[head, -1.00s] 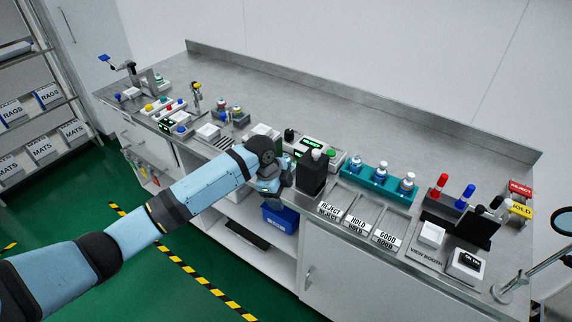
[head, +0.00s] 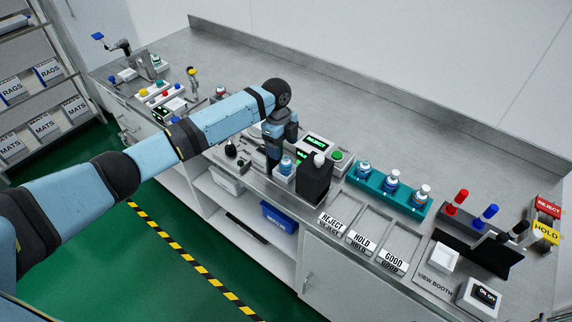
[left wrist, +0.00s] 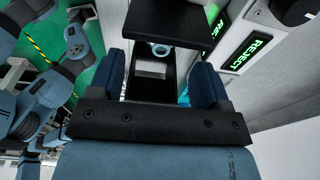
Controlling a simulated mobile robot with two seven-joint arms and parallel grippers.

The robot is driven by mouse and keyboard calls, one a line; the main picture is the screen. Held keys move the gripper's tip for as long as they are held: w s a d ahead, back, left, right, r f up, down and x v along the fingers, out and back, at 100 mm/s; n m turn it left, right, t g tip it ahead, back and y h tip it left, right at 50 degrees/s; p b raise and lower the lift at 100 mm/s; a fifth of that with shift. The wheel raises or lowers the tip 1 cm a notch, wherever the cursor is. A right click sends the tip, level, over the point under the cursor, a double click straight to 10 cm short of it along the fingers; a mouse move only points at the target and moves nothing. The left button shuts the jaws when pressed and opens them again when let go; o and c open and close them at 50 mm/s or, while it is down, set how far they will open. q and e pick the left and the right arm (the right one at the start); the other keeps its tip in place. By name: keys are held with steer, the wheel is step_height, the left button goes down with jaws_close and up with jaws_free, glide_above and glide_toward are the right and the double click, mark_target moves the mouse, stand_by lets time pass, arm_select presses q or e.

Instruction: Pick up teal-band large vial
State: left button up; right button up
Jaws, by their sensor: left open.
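A small vial with a blue-teal body (head: 286,166) stands at the bench's front edge, just left of a black box (head: 315,180). My left gripper (head: 273,157) points down right beside this vial, partly covering it. The fingers are open, and I see no firm hold. In the left wrist view the two dark blue fingers (left wrist: 158,82) stand apart, with a pale blue ring-like part (left wrist: 160,48) beyond them. Three more vials stand in a teal rack (head: 388,196) to the right. Band colours are too small to read, so I cannot tell which vial is the teal-band one.
The black box stands close on the gripper's right. A green-lit REJECT display (head: 317,143) and a green button (head: 338,157) lie behind it. Labelled trays (head: 372,232) lie in front of the rack. The rear of the bench is clear.

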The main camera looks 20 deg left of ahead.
mark_target(285, 156)
arm_select(q)
steer(key=shift+d+f, duration=0.15)
steer(key=shift+f, duration=0.65)
steer(key=f, duration=0.2)
steer(key=f+p, duration=0.1)
steer(key=f, duration=0.1)
steer(key=shift+d, duration=0.25)
steer(key=shift+f, duration=0.65)
arm_select(e)
steer(key=shift+w+d+r, duration=0.1)
steer(key=shift+w+r, duration=0.1)
steer(key=shift+r, duration=0.25)
steer(key=shift+w+d+r, duration=0.1)
steer(key=shift+w+r, duration=0.1)
steer(key=shift+r, duration=0.25)
arm_select(q)
steer(key=c, duration=0.9)
steer(key=shift+c, duration=0.6)
arm_select(e)
steer(key=shift+s+a+f, duration=0.1)
steer(key=shift+a+f, duration=0.05)
arm_select(q)
steer(key=shift+r, duration=0.1)
